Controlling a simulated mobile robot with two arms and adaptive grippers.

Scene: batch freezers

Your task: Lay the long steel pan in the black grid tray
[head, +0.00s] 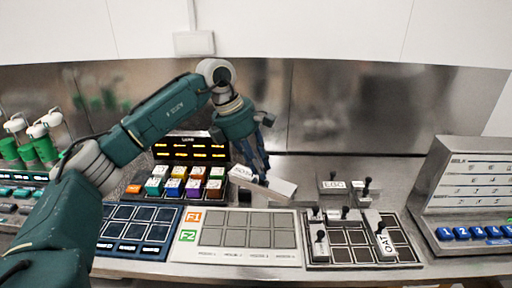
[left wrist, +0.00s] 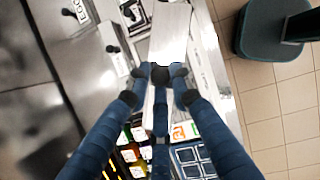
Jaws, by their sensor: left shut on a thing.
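My left gripper (head: 262,168) is shut on a long steel pan (head: 276,188) with a printed white label at its left end. The pan is held in the air, tilted down to the right, above the back of the white grid panel. In the left wrist view the pan (left wrist: 171,35) extends up from between the fingers (left wrist: 160,75). The black grid tray (head: 358,254) lies on the counter to the right of and below the pan. Several steel pans with black knobs lie in it, one marked OAT (head: 383,243). Some cells are bare. My right gripper is out of view.
A steel pan marked EGG (head: 334,187) lies behind the tray. The white grid panel (head: 248,255) is left of the tray, with a blue grid tray (head: 140,250) beyond. A console with blue buttons (head: 470,232) stands at right. Colored containers (head: 190,184) are behind.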

